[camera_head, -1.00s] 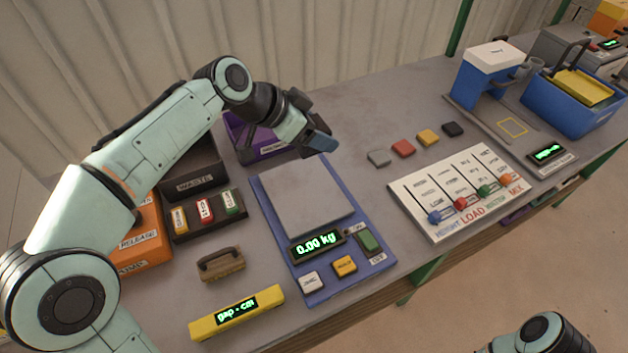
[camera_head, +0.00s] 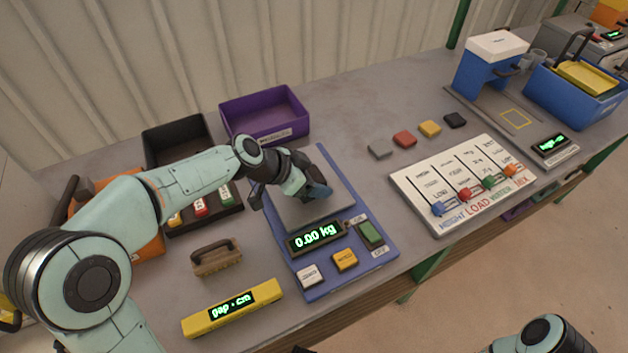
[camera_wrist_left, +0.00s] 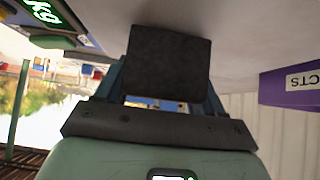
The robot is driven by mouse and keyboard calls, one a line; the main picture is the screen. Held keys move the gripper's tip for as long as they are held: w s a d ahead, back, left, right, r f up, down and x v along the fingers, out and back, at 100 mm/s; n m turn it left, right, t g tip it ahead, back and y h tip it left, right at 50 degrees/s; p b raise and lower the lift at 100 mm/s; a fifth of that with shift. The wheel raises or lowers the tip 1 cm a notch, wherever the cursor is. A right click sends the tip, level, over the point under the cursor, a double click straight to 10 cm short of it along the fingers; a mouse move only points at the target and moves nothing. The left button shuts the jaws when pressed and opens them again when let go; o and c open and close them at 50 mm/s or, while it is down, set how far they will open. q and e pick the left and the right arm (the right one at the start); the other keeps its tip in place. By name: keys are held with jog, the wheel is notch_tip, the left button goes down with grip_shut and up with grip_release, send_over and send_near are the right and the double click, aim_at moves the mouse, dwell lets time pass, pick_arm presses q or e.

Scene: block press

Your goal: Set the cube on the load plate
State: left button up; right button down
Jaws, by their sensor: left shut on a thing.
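My left gripper (camera_head: 318,191) is over the blue scale's grey load plate (camera_head: 305,212) in the head view. It is shut on a dark grey cube (camera_wrist_left: 168,62), which shows between the fingers in the left wrist view. In the head view the fingers mostly hide the cube. The cube is close to the plate, but I cannot tell whether it touches. The scale display (camera_head: 315,236) reads 0.00 kg. My right gripper is not in view.
A purple bin (camera_head: 265,118) and a black bin (camera_head: 178,140) stand behind the arm. A slider panel (camera_head: 463,185) and several coloured blocks are to the right.

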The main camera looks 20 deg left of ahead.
pick_arm(q)
jog(key=shift+f, duration=0.15)
jog(key=o, duration=1)
jog(key=shift+f, duration=0.15)
jog(key=shift+c, duration=0.2)
jog(key=o, duration=0.4)
jog(key=shift+r, duration=0.2)
jog(key=shift+s+a+r, duration=0.15)
jog(key=shift+r, duration=0.1)
jog(key=v, duration=1.1)
jog(key=shift+s, duration=0.2)
